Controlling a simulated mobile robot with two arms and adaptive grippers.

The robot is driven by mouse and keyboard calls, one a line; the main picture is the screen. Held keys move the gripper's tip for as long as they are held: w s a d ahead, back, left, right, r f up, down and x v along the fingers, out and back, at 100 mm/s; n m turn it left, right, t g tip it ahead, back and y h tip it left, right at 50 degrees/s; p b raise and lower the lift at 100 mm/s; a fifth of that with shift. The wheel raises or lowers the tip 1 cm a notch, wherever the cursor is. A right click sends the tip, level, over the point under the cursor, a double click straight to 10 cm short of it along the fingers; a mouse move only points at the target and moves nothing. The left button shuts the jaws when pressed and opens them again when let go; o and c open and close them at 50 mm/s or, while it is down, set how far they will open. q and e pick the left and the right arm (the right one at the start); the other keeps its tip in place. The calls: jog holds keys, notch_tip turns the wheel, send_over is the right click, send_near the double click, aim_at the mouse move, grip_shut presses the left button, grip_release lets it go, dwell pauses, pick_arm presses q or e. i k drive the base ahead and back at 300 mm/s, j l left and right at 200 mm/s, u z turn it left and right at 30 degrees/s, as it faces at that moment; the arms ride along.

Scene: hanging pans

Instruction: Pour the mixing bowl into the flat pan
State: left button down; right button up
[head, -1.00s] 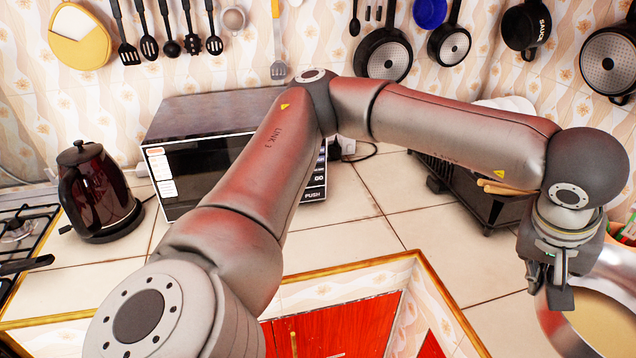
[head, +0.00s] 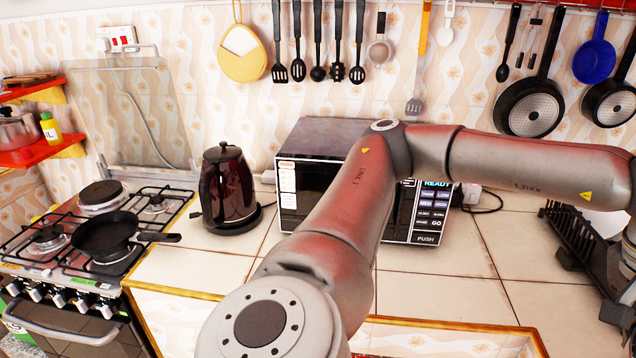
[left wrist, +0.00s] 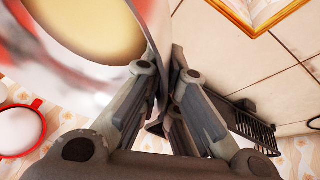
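The mixing bowl (left wrist: 85,68) is a shiny metal bowl holding a pale yellow content, at the upper left of the left wrist view. My left gripper (left wrist: 168,80) has its fingers on either side of the bowl's rim and looks closed on it. My right gripper is in neither view.
The gas stove (head: 70,262) is at the left. A dark kettle (head: 228,190) and a microwave (head: 415,210) stand on the tiled counter (head: 190,268). A black dish rack (head: 580,240) is at the right. Utensils and pans hang on the wall.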

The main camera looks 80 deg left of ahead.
aim_at(106, 233)
jog(key=u, duration=0.5)
jog(key=j+u, duration=0.1)
jog(key=u, duration=0.4)
jog(key=i+u, duration=0.1)
jog(key=u, duration=0.85)
jog(key=i+u, duration=0.1)
jog(key=u, duration=0.9)
jog(key=l+u, duration=0.1)
jog(key=u, duration=0.35)
jog(key=i+l, duration=0.05)
